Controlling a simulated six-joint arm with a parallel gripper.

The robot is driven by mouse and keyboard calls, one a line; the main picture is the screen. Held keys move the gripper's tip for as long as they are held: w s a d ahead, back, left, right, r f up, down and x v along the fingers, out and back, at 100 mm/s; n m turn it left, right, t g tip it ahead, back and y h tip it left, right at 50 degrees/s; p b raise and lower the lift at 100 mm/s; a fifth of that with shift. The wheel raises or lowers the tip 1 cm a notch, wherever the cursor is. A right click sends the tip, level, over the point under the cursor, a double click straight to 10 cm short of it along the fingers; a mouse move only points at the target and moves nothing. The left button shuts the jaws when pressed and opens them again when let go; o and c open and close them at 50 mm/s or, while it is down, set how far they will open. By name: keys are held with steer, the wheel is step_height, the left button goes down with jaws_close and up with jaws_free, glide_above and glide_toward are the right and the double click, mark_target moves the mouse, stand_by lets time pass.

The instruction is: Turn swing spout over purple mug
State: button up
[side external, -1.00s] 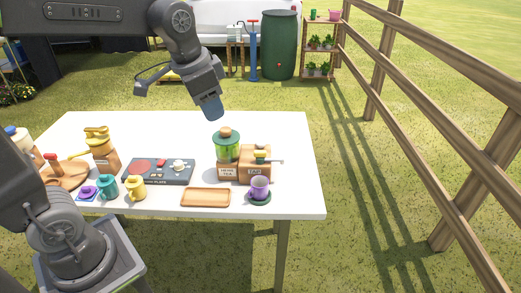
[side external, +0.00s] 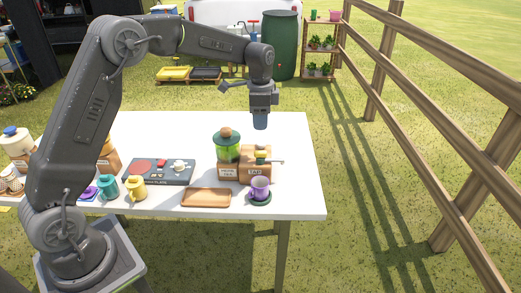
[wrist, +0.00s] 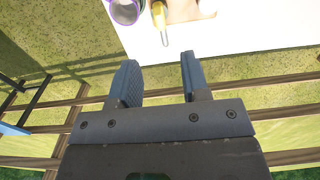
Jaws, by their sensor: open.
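The purple mug (side external: 260,187) stands upright on a dark green coaster (side external: 260,199) near the table's front right. Behind it is a wooden tap box (side external: 253,173) with a yellow-topped swing spout (side external: 272,161) that points right in the side view. In the wrist view, the mug (wrist: 125,10) and the spout (wrist: 160,18) show at the top edge, partly cut off. My gripper (side external: 260,124) points down above and behind the tap box, clear of it. In the wrist view its two fingers (wrist: 158,82) are apart with nothing between them.
A green herb tea dispenser (side external: 228,147) stands just left of the tap box. A wooden tray (side external: 206,197) lies left of the mug. A hot plate (side external: 158,171), a teal mug (side external: 108,188) and a yellow mug (side external: 136,187) are further left. The table's right end (side external: 307,160) is bare.

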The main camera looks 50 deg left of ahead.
mark_target(261, 151)
step_height(261, 151, down, 11)
steer(key=shift+f, duration=0.1)
stand_by(0.4)
jaws_close()
stand_by(0.4)
